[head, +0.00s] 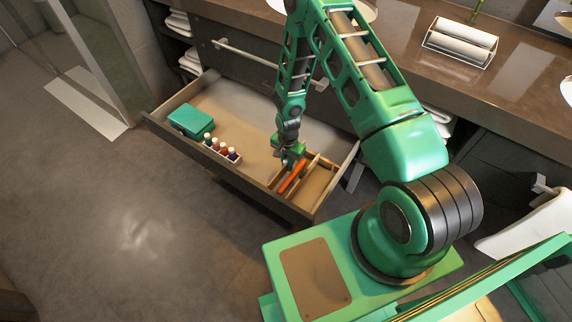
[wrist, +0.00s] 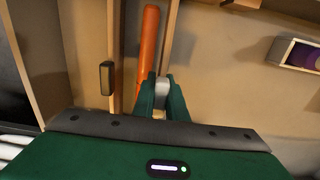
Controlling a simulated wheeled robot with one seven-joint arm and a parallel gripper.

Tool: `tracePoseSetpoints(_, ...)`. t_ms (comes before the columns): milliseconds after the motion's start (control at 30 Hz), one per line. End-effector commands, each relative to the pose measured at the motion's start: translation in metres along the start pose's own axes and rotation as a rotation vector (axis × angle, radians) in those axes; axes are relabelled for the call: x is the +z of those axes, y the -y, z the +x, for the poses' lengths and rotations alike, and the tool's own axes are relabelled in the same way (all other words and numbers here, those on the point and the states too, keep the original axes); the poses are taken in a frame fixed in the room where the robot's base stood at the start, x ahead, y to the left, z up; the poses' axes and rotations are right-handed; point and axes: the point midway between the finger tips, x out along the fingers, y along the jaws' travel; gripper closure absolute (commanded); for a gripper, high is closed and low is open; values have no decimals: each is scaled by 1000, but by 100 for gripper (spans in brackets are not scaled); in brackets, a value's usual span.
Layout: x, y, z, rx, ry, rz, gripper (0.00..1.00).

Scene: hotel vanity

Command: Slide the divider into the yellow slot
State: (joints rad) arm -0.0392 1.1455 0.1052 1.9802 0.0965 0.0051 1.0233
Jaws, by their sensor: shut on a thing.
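My gripper (wrist: 162,92) points down into the right end of the open drawer; it also shows in the head view (head: 291,158). Its fingers are shut on a small pale grey piece (wrist: 162,86). This looks like the tab of the divider, a thin wooden panel (wrist: 171,38) seen nearly edge-on just beyond the fingers. How low the panel sits is hidden. I cannot make out a yellow slot in either view.
An orange stick-like object (head: 293,176) lies beside the panel, also in the wrist view (wrist: 148,45). A dark tab (wrist: 107,77) is on a wooden partition to the left. The drawer (head: 185,92) also holds a teal box (head: 190,121) and several small bottles (head: 221,148).

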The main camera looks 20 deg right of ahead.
Motion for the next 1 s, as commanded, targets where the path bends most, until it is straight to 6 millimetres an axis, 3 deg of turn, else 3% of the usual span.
tracePoseSetpoints(1000,0,0,18,0,0,0,100)
